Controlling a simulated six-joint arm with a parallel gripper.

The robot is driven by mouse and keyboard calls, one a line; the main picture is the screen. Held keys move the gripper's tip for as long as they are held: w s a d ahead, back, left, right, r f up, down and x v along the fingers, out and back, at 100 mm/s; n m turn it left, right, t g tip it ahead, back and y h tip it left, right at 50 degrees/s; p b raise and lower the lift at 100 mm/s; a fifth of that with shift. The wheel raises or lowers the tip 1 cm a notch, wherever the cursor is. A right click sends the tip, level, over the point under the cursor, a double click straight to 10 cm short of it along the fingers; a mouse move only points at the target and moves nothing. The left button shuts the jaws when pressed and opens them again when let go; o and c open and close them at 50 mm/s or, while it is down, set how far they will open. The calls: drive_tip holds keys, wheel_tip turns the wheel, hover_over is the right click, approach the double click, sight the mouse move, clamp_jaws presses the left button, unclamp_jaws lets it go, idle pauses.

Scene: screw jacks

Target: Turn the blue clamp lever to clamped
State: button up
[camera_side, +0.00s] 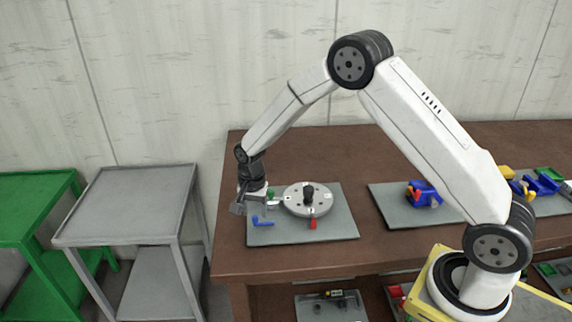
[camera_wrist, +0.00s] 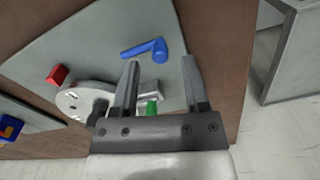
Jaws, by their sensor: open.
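The blue clamp lever (camera_side: 262,221) lies low on the grey mat (camera_side: 335,230), left of the round grey disc (camera_side: 296,201). In the wrist view the blue lever (camera_wrist: 146,48) shows a round hub at its right end and an arm pointing left. My gripper (camera_side: 238,209) is above the left edge of the mat, beside the lever. In the wrist view the two fingers of my gripper (camera_wrist: 161,62) are apart with nothing held between them. The lever's hub appears just beyond the fingertips; I cannot tell whether they touch.
A second mat (camera_side: 384,198) with blue parts lies to the right. Grey (camera_side: 130,205) and green (camera_side: 35,205) carts stand left of the table.

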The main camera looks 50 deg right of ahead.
drive_tip(key=shift+f, duration=1.05)
drive_tip(key=shift+c, duration=0.2)
clamp_jaws()
